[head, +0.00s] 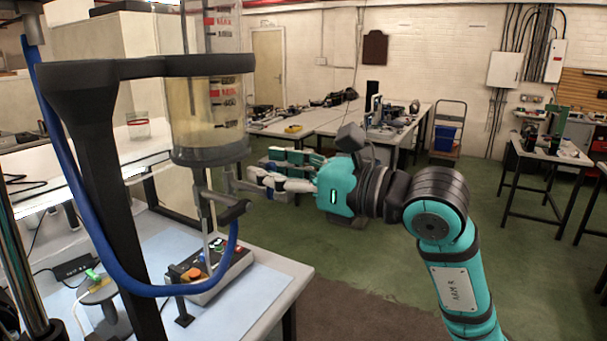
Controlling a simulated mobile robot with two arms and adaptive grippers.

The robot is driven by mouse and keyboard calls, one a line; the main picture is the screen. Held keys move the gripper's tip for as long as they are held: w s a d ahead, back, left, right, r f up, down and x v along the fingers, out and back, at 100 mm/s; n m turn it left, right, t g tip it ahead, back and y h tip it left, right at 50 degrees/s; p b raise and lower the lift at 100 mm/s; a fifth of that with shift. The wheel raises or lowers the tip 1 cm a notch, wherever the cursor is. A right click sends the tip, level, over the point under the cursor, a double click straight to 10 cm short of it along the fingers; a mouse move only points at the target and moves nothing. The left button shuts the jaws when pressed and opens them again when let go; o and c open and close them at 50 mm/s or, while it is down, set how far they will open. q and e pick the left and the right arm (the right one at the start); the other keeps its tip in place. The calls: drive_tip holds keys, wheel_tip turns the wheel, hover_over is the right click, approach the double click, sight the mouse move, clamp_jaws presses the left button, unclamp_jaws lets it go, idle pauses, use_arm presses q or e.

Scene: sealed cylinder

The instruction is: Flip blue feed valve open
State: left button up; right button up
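The clear cylinder (208,105) stands upright in a dark frame (85,130) and holds yellowish liquid. A blue hose (75,185) comes down from the upper left, loops low and rises to the grey valve fitting (226,212) under the cylinder. I see no clearly blue valve handle; the fitting looks grey and is partly unclear. My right gripper (252,178) reaches in from the right, its fingertips just right of and slightly above that fitting, near the cylinder's base. Contact and finger opening cannot be told. My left gripper is not in view.
A control box (215,268) with an orange-red button and other buttons sits on the table (250,318) below the cylinder. A small green-topped item (94,275) stands at left. Open green floor (370,270) lies to the right; a workbench (325,118) stands behind.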

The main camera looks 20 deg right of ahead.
drive_tip(key=v, duration=1.1)
drive_tip(key=shift+s, duration=0.15)
drive_tip(key=shift+d, duration=0.1)
